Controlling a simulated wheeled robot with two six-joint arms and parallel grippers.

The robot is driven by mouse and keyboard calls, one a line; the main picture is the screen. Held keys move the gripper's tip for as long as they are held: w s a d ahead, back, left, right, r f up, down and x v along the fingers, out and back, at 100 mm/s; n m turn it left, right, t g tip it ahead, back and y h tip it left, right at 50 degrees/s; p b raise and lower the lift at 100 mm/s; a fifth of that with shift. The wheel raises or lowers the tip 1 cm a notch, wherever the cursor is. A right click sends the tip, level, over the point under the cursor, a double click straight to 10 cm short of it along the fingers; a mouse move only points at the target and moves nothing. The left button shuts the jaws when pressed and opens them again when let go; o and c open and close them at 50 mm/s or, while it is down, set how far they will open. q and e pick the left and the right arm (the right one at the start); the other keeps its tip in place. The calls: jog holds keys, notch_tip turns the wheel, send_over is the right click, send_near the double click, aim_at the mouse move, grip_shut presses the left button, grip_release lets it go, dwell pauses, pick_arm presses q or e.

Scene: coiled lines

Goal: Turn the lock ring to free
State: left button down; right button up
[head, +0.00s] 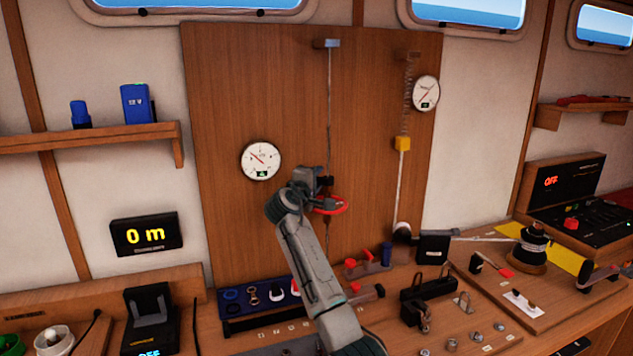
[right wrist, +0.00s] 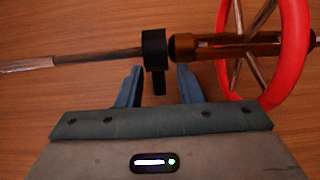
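The lock ring appears to be the black collar (right wrist: 154,48) with a short tab, around a thin rod in the right wrist view. A bronze-coloured sleeve and a red handwheel (right wrist: 292,50) sit beside it on the same line. My right gripper (right wrist: 160,86) is open, its two blue fingers apart on either side of the collar's tab. I see no clear contact. In the head view my right gripper (head: 322,182) is at the vertical rod on the wooden panel, just above the red handwheel (head: 331,205), and partly hides the collar. My left gripper is not in view.
A wooden panel (head: 220,110) stands close behind the rod. It carries a round gauge (head: 261,160) at left and another (head: 426,93) at right, near a spring with a yellow block (head: 402,143). The bench below is crowded with small fittings.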

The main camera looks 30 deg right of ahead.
jog(key=shift+c, duration=0.6)
grip_shut()
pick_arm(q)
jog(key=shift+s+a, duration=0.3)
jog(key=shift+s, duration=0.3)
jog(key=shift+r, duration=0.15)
